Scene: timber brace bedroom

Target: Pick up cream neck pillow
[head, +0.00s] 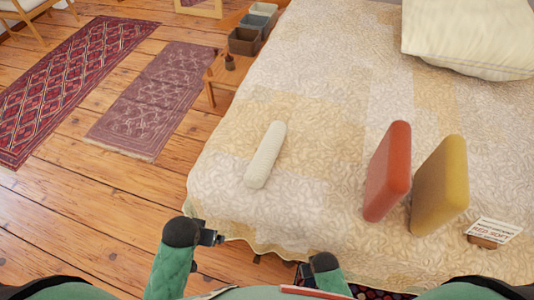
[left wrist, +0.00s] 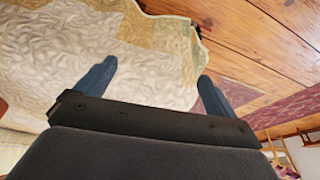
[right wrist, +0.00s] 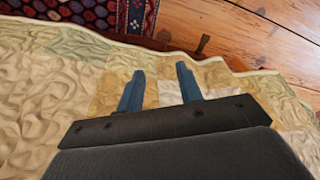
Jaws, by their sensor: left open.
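The cream neck pillow (head: 265,155) is a small pale bolster lying on the quilted bed (head: 300,120), left of the red cushion. It lies at a slant, its far end leaning right. My left gripper (head: 219,236) is near the bed's front left edge, below and left of the pillow and apart from it. Its blue fingers are wide apart and empty in the left wrist view (left wrist: 155,82). My right gripper (head: 303,272) is low at the front bed edge. Its fingers are apart with nothing between them in the right wrist view (right wrist: 160,84). Neither wrist view shows the pillow.
A red cushion (head: 388,172) and a yellow cushion (head: 440,186) stand upright on the bed. A small sign (head: 493,231) is at the right. A large pillow (head: 470,40) lies at the far right. A low wooden stand (head: 219,75) is left of the bed.

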